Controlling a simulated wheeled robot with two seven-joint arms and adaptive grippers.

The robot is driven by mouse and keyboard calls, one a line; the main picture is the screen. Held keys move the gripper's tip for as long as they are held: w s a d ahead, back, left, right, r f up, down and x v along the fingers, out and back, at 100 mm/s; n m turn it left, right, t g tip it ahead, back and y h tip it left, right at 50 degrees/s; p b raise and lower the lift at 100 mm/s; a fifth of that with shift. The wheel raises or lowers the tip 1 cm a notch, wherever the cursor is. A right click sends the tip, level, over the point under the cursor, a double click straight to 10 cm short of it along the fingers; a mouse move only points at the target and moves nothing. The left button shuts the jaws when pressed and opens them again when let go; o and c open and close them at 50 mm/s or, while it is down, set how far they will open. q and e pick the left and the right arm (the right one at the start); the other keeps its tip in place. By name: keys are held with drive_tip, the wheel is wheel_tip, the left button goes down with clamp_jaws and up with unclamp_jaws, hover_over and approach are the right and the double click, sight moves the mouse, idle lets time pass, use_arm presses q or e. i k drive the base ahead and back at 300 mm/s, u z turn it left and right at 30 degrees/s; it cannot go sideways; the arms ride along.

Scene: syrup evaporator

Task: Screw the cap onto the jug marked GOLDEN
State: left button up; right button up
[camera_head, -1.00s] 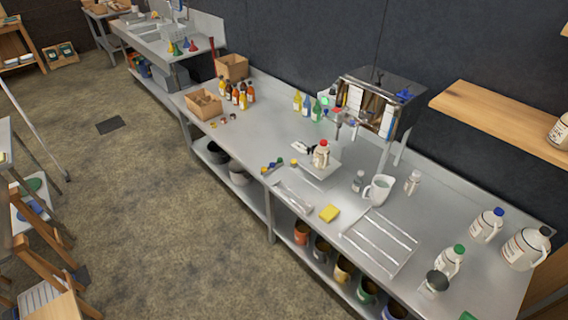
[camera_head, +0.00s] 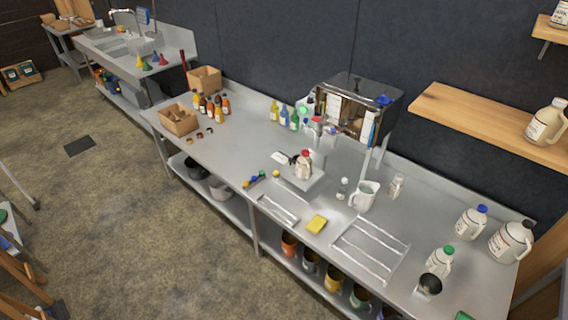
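Several jugs are in view, but their labels are too small to read, so I cannot tell which is marked GOLDEN. A small jug with a red top (camera_head: 304,168) stands on a raised plate mid-counter. Small loose caps (camera_head: 261,178), blue, yellow and green, lie on the counter to its left. At the right stand a blue-capped jug (camera_head: 471,222), a green-capped jug (camera_head: 439,262) and a large dark-capped jug (camera_head: 508,244). Another jug (camera_head: 546,122) is on the wall shelf. Neither of my grippers is in view.
The steel counter (camera_head: 235,150) runs along the wall, with an evaporator box (camera_head: 358,103) at the back. A yellow sponge (camera_head: 317,224), a white pitcher (camera_head: 364,196) and a ridged drain area (camera_head: 370,250) are near the front. The floor (camera_head: 130,210) in front is open.

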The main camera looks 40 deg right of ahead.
sight(304, 164)
drive_tip(key=u, duration=0.1)
drive_tip(key=i, duration=0.65)
drive_tip(key=z, duration=0.7)
drive_tip(key=i, duration=0.45)
drive_tip(key=z, duration=0.5)
